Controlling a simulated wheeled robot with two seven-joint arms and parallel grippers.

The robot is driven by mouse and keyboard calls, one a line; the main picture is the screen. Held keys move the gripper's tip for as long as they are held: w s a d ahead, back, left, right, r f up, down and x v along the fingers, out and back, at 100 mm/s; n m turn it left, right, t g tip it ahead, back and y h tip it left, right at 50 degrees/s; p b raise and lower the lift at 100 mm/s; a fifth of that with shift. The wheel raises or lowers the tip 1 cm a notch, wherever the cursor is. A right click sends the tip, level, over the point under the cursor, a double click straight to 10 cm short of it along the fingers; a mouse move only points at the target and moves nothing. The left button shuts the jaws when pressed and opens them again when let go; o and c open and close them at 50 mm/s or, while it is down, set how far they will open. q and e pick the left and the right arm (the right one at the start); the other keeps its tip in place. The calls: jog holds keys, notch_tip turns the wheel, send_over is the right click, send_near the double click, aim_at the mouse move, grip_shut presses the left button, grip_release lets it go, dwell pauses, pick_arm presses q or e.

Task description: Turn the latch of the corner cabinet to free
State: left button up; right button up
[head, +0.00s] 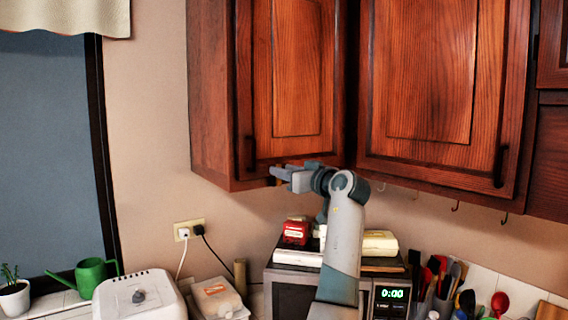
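The wooden corner cabinet (297,70) hangs on the wall at the upper middle, its doors closed. A dark vertical handle (250,154) sits low on its left door's left side. The fingers are too small and side-on to tell open from shut.
Below stand a microwave (290,295) with a red item (296,232) and a yellow-white package (380,243) on top. Hooks (455,207) hang under the right cabinet (430,80). A white appliance (138,298) and a green watering can (91,275) stand left. Wall left of the cabinet is clear.

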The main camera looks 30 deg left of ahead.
pick_arm(q)
jog(key=shift+w+a, duration=0.2)
jog(key=shift+a, duration=0.15)
grip_shut()
